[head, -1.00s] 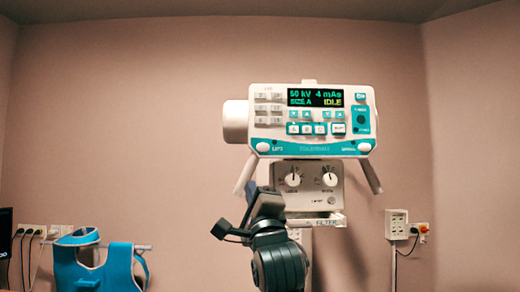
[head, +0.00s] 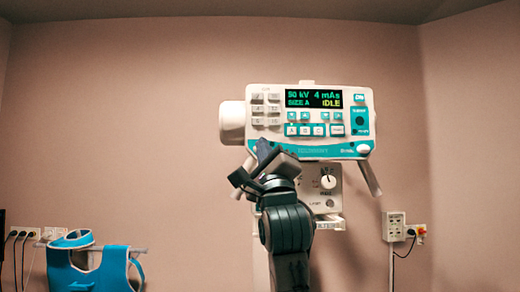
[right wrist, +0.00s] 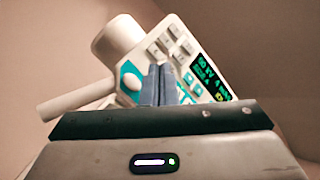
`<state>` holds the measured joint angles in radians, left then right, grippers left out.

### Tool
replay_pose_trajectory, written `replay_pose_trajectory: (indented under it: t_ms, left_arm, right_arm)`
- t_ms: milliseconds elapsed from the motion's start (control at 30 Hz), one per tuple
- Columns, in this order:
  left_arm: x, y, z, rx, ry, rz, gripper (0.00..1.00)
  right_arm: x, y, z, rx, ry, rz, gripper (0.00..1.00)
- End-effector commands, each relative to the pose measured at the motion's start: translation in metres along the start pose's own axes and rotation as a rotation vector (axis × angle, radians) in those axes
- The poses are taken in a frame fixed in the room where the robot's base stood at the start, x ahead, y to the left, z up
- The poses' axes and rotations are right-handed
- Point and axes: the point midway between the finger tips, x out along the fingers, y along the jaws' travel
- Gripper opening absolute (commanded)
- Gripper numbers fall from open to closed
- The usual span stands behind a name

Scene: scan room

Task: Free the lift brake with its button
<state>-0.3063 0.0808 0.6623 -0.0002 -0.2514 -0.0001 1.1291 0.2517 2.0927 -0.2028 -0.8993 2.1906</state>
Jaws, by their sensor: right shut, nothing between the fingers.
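The white control head (head: 308,98) has a teal strip along its lower edge. A round white button on teal (right wrist: 132,82) shows in the right wrist view, just left of my fingertips. In the head view this lower left corner is hidden behind my gripper. A second white button (head: 364,149) sits at the strip's lower right end. My right gripper (head: 264,150) is shut and empty, in front of the lower left corner. Its closed fingers also show in the right wrist view (right wrist: 158,84); contact with the panel cannot be told. My left gripper is out of view.
The display (head: 314,99) reads 50 kV, 4 mAs, SIZE A, IDLE. A lower box with a knob (head: 328,182) is partly behind my arm. Angled handles (head: 370,178) hang below the head. A blue apron (head: 92,266) hangs left; wall sockets (head: 395,226) are at right.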

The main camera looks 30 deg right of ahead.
Motion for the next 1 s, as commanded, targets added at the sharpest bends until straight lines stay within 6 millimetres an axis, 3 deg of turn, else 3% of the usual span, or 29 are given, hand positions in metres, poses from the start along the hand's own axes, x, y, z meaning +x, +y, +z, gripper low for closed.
replay_pose_trajectory:
  t_ms: [233,433,1000]
  left_arm:
    - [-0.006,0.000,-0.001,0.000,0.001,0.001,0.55]
    - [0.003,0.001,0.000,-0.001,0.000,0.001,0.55]
    - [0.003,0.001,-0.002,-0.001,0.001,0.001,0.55]
  right_arm:
    - [0.026,0.018,-0.019,-0.002,0.001,0.002,0.00]
    - [0.038,0.029,-0.029,0.000,0.001,0.001,0.00]
    - [0.043,0.032,-0.032,0.000,0.000,0.000,0.00]
